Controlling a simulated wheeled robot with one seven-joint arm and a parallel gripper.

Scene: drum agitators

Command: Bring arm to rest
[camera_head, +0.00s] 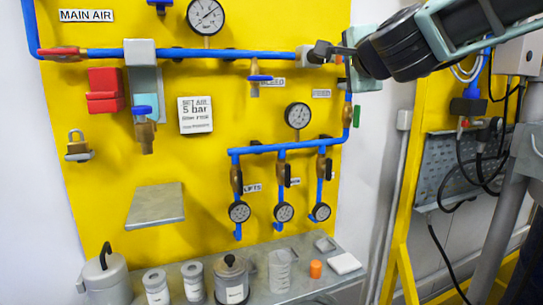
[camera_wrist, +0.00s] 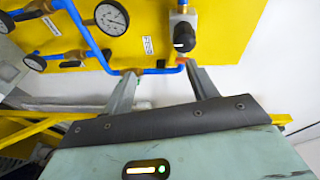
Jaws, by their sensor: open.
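My gripper (camera_head: 326,54) is raised at the upper right end of the yellow air panel (camera_head: 228,100), in front of the end of the blue pipe. In the wrist view its two grey fingers (camera_wrist: 161,74) are apart, with nothing held between them. A stretch of blue pipe with brass-coloured fittings shows beyond the fingertips. I cannot tell whether the fingers touch the pipe. My arm comes in from the top right corner and hides part of the wall there.
Several gauges and valves line the panel. A small grey shelf (camera_head: 155,205) juts out at the lower left. A grey bench (camera_head: 262,268) below holds jars, a beaker and an orange cap. A yellow frame (camera_head: 395,235) with hoses stands at right.

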